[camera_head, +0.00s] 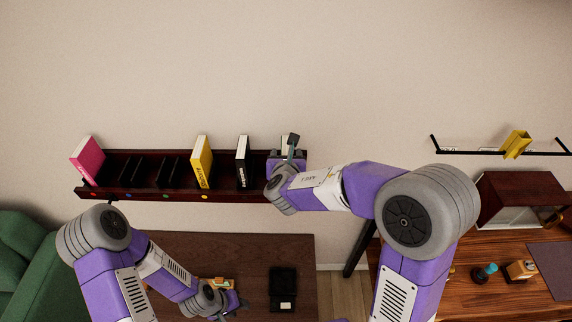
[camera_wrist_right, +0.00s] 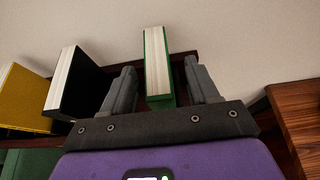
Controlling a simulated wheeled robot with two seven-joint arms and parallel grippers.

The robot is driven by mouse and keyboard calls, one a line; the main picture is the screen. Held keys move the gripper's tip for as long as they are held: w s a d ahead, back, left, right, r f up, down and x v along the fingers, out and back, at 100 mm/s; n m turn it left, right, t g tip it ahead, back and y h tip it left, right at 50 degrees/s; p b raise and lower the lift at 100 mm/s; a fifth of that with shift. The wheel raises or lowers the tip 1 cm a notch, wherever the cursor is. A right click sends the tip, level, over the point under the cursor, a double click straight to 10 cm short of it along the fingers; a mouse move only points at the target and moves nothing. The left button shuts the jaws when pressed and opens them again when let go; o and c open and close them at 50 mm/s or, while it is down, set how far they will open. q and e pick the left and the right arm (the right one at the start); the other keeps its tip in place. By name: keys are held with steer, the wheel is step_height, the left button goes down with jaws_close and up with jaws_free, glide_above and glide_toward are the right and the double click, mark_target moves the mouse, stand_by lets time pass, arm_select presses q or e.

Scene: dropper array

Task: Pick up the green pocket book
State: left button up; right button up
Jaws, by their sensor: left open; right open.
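The green pocket book (camera_wrist_right: 156,62) stands upright, with white page edges and green covers, in the right wrist view. My right gripper (camera_head: 288,156) is at the right end of the wall shelf (camera_head: 150,193). Its two open fingers stand one on each side of the book, with visible gaps, in the wrist view. In the head view the gripper hides most of the book. My left gripper (camera_head: 234,304) is low over the dark table and open, partly hidden by its own wrist.
A black book (camera_head: 242,160), a yellow book (camera_head: 202,161) and a pink book (camera_head: 88,160) stand on the shelf. Black dividers fill its middle. The dark table (camera_head: 250,250) holds a black box (camera_head: 283,283). A wooden desk with a cabinet (camera_head: 518,197) is at right.

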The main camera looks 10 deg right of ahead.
steer(key=x, duration=0.4)
steer(key=shift+s+a+f, duration=0.1)
steer(key=shift+a+f, duration=0.05)
steer(key=shift+s, duration=0.15)
steer(key=shift+c, duration=0.2)
jaws_close()
